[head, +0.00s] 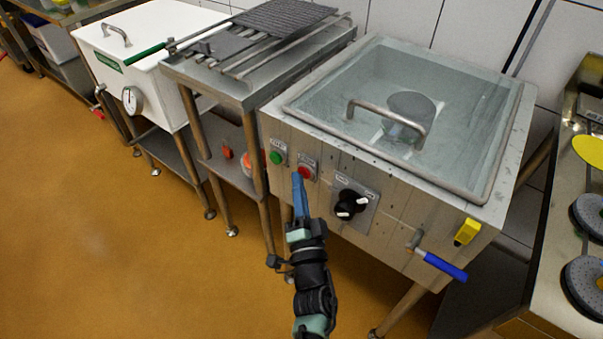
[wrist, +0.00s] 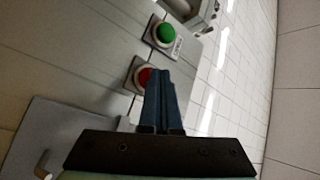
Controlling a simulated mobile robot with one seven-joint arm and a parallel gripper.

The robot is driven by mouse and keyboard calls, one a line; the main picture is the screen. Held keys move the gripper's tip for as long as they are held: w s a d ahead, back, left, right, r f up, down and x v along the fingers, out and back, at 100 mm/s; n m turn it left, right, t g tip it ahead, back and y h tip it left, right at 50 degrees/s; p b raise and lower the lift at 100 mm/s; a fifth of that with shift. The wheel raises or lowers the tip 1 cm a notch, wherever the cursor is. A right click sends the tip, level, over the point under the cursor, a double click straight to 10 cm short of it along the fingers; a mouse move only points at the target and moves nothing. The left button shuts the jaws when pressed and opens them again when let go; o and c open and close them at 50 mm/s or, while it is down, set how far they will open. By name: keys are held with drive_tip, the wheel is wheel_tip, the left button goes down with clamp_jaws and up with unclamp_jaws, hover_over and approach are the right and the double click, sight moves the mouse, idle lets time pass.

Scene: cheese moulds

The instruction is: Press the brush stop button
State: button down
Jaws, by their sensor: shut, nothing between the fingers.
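A red button (head: 305,173) sits on a small plate on the front of the metal washing box (head: 400,228); its label is too small to read. In the wrist view the red button (wrist: 146,77) is partly hidden behind my fingertips. A green button (head: 277,157) is to its left, and it also shows in the wrist view (wrist: 165,33). My gripper (head: 297,177) is shut and empty, with its blue fingertips at the red button's plate. I cannot tell whether they touch the button. In the wrist view my gripper (wrist: 163,74) overlaps the button's right edge.
A black rotary knob (head: 349,204) is right of the buttons. A blue-handled valve (head: 445,267) and a yellow part (head: 467,232) are farther right. A glass lid with a handle (head: 387,113) covers the box. A metal table (head: 232,88) and a white vat (head: 165,62) stand left.

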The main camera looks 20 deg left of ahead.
drive_tip(key=shift+s+a, duration=0.2)
drive_tip(key=shift+s, duration=0.6)
drive_tip(key=s, duration=0.1)
drive_tip(key=s+a, duration=0.1)
drive_tip(key=s, duration=0.2)
drive_tip(key=shift+s+a+p, duration=0.35)
drive_tip(key=shift+a, duration=0.05)
idle(0.4)
